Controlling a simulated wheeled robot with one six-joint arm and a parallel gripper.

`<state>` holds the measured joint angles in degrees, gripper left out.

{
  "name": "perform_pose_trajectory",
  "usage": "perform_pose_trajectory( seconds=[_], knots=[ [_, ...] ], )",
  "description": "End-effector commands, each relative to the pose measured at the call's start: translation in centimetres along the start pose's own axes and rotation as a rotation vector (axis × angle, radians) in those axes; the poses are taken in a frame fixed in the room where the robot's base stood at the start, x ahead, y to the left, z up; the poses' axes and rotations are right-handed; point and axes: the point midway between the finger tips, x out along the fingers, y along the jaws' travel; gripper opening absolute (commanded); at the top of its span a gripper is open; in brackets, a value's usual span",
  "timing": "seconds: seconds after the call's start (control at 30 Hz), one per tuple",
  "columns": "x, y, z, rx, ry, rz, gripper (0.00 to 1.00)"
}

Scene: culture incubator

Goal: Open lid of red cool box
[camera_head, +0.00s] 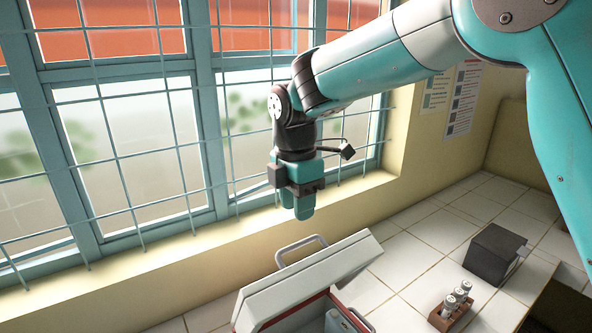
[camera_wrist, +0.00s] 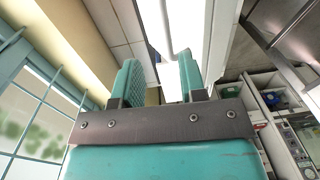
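The cool box (camera_head: 318,306) is at the bottom of the head view, cut off by the frame edge, with a little red showing at its rim. Its white lid (camera_head: 305,287) is raised and tilted, and part of the inside with a pale blue item (camera_head: 338,322) shows. A grey loop handle (camera_head: 301,246) stands out from the lid. My gripper (camera_head: 303,212) hangs above the handle, apart from it. In the wrist view my gripper (camera_wrist: 158,85) has its two teal fingers spread with nothing between them; the pale handle (camera_wrist: 168,38) shows beyond the fingers.
A barred window (camera_head: 130,140) and its sill are behind and to the left. A dark box (camera_head: 494,254) and a brown rack (camera_head: 449,312) with several white-capped vials stand on the white tiled counter (camera_head: 412,257) to the right. Tiles between them and the cool box are clear.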

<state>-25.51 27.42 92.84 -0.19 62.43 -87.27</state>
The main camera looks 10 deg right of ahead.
Motion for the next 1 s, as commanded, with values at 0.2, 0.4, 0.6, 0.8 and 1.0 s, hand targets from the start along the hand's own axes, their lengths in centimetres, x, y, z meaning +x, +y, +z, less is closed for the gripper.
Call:
perform_pose_trajectory(
  seconds=[0.2,0.4,0.6,0.8,1.0],
  knots=[
    [-5.2,0.1,0.0,0.0,0.0,0.005,0.38],
    [-8.5,0.1,0.0,0.0,0.0,0.001,0.38],
    [-9.6,0.0,0.0,0.0,0.0,-0.001,0.38],
    [-9.6,0.0,0.0,0.0,0.0,-0.002,0.38],
    [-7.7,-0.8,1.9,0.007,0.023,0.061,0.0]
  ],
)
